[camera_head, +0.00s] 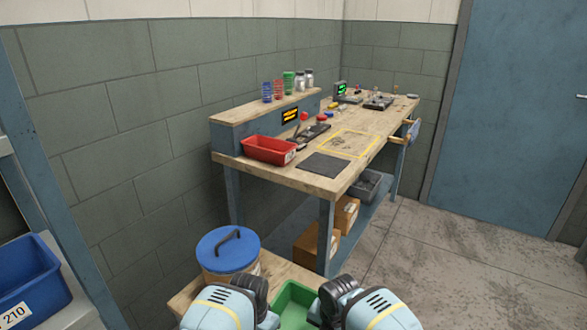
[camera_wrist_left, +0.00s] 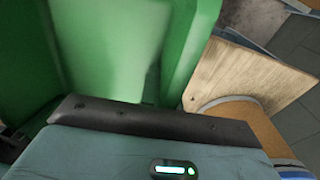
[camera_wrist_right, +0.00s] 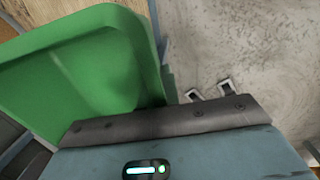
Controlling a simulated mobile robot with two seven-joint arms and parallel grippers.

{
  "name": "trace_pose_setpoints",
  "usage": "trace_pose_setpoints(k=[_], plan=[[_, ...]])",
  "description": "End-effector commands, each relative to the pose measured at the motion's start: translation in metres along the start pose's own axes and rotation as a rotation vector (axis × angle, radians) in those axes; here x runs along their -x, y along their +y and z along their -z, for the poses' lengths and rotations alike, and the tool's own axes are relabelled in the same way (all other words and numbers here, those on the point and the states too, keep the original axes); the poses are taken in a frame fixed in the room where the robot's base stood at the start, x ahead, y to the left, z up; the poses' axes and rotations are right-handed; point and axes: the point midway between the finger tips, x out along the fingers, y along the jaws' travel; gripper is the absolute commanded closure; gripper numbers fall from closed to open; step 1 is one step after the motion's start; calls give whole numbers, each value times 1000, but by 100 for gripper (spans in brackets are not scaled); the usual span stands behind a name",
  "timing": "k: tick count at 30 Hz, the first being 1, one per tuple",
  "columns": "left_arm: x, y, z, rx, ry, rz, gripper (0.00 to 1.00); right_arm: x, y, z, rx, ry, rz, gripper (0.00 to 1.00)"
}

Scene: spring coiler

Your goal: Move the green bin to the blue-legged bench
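The green bin (camera_head: 293,302) is at the bottom of the head view, between my two grippers and partly hidden by them. Its green wall fills much of the left wrist view (camera_wrist_left: 105,50) and the upper left of the right wrist view (camera_wrist_right: 85,75). My left gripper (camera_head: 262,297) is at its left side, my right gripper (camera_head: 325,302) at its right side. The fingers of both are hidden, so I cannot tell if they grip the bin. The blue-legged bench (camera_head: 300,180) stands ahead along the wall, with a wooden top and a lower shelf.
A red bin (camera_head: 268,149), a dark mat (camera_head: 324,164) and a yellow-outlined area (camera_head: 352,143) are on the bench top. Cardboard boxes (camera_head: 316,243) sit below. A blue-lidded drum (camera_head: 228,250) is left of the green bin. A blue bin (camera_head: 30,280) is far left. Floor at right is clear.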

Motion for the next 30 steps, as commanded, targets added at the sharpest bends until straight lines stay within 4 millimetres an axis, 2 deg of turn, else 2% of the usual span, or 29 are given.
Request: trace_pose_setpoints(k=[30], plan=[[22,7,-6,0,4,-3,100,25,0,10,4,3,-7,100]])
